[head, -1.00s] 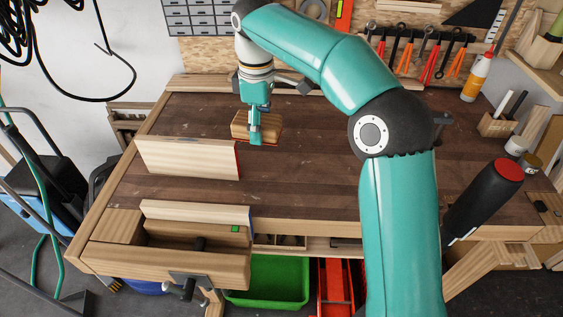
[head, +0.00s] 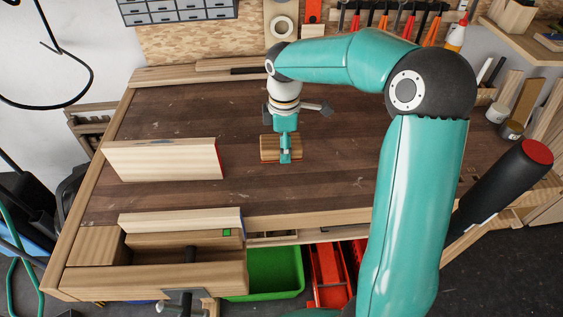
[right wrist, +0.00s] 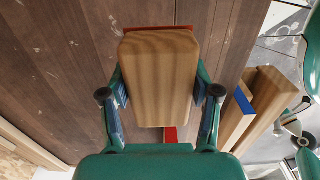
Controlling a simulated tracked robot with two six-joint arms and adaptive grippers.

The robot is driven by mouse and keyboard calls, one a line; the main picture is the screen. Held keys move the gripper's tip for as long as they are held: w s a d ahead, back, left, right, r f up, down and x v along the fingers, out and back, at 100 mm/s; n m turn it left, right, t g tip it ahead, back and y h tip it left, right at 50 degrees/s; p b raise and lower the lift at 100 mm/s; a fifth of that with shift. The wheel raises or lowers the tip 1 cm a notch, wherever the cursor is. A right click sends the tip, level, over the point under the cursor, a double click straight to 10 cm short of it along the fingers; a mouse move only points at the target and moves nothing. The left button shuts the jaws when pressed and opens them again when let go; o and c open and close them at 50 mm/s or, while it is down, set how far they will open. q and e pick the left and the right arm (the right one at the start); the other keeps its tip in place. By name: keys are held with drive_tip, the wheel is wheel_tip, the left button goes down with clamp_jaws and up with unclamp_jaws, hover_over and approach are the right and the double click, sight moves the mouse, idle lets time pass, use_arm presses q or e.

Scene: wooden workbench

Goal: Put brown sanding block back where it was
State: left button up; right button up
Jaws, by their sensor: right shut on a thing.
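The brown sanding block (head: 268,147) is a small wood-coloured block over the middle of the bench, right of the red-ended board. My right gripper (head: 285,157) points down and is shut on it. In the right wrist view the block (right wrist: 160,75) sits between the two fingers (right wrist: 160,100), with a thin red edge showing at its far end. I cannot tell whether its underside touches the bench top. My left gripper is not in view.
A pale board with a red end (head: 160,162) stands on the bench (head: 330,180) at left. Another pale board with a blue end (head: 180,220) is at the front vise (head: 155,278). Bench space around the block is clear. Tools hang at the back.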

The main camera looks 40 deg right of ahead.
sight(284, 167)
drive_tip(key=shift+f, duration=2.95)
drive_tip(key=shift+f, duration=0.2)
drive_tip(key=o, duration=1.1)
drive_tip(key=shift+r, duration=0.1)
wheel_tip(284, 167, up, 12)
drive_tip(key=shift+r, duration=0.1)
